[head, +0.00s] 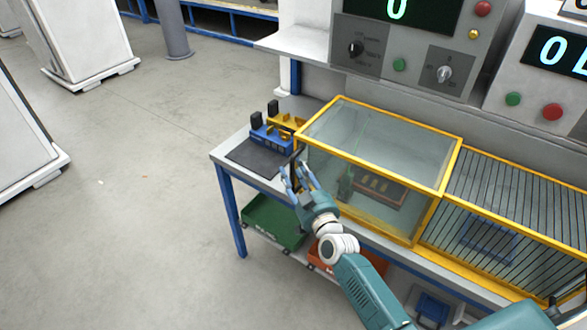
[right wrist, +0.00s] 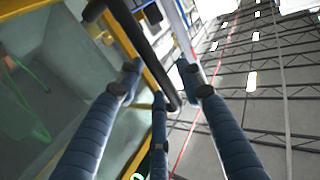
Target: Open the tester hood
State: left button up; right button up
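The tester hood (head: 378,146) is a clear box with a yellow frame on the grey bench, and it is down. A black handle (head: 297,157) sits at its left front corner. In the right wrist view the black handle bar (right wrist: 143,45) runs between my fingers, beside the yellow frame edge (right wrist: 130,40). My right gripper (head: 294,172) is at the handle with its blue fingers spread. In the right wrist view the right gripper (right wrist: 159,78) has fingers on both sides of the bar; I cannot tell whether they touch it. My left gripper is not in view.
A barred yellow cage (head: 505,205) stands right of the hood. Blue and yellow blocks (head: 272,136) and a dark mat (head: 252,157) lie left of it. Control panels (head: 405,50) rise behind. Green (head: 272,222) and orange bins sit below the bench.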

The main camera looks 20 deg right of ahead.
jog(key=shift+w, duration=0.4)
jog(key=shift+c, duration=0.5)
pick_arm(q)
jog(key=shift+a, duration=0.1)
pick_arm(e)
grip_shut()
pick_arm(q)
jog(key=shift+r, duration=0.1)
